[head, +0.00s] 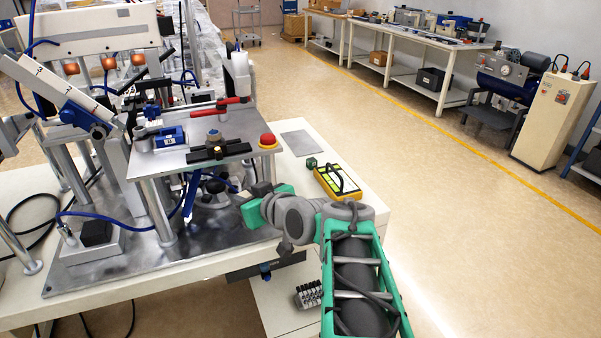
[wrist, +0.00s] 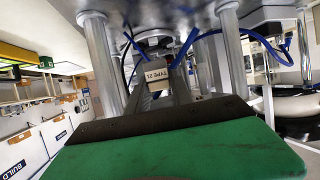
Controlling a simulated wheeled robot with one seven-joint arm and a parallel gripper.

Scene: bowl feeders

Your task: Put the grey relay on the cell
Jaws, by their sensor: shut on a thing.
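The cell (head: 180,163) is a steel-topped station on legs at the left of the head view, with clamps, blue parts and a red button on top. My gripper (head: 258,194) is just in front of its right side, lower than the steel top. It is shut on a small block that I take for the grey relay. In the wrist view, the relay (wrist: 158,75) shows a pale face marked "TYPE 21" beyond my green hand. The cell's legs and blue hoses stand behind it. The fingertips are small and partly hidden in both views.
A yellow meter (head: 339,181), a small green cube (head: 311,162) and a grey plate (head: 299,143) lie on the white bench right of the cell. A red button (head: 267,141) sits at the top's right corner. Open floor lies to the right.

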